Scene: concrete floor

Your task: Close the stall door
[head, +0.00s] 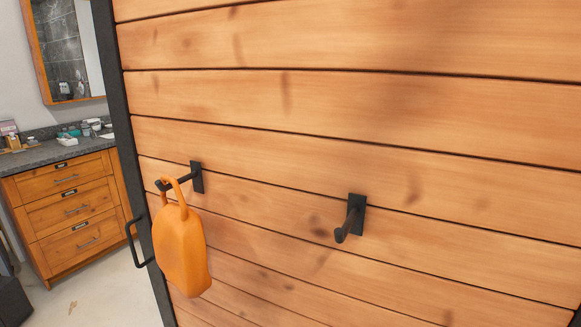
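A large stall door (330,110) of horizontal wooden planks with a dark metal edge fills most of the head view. Its left edge runs slightly slanted from top to bottom. A dark handle (133,243) sticks out at that left edge, low down. Two black hooks are fixed to the planks. An orange bottle-shaped item (182,250) hangs by its loop from the left hook (195,177). The right hook (352,217) is empty. Neither of my grippers is in view.
Beyond the door's left edge stands a wooden cabinet (75,215) with drawers and a grey countertop (45,152) holding small items. A wood-framed mirror (65,50) hangs above it. A dark object (14,302) is at the lower left. Pale floor (95,295) shows between cabinet and door.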

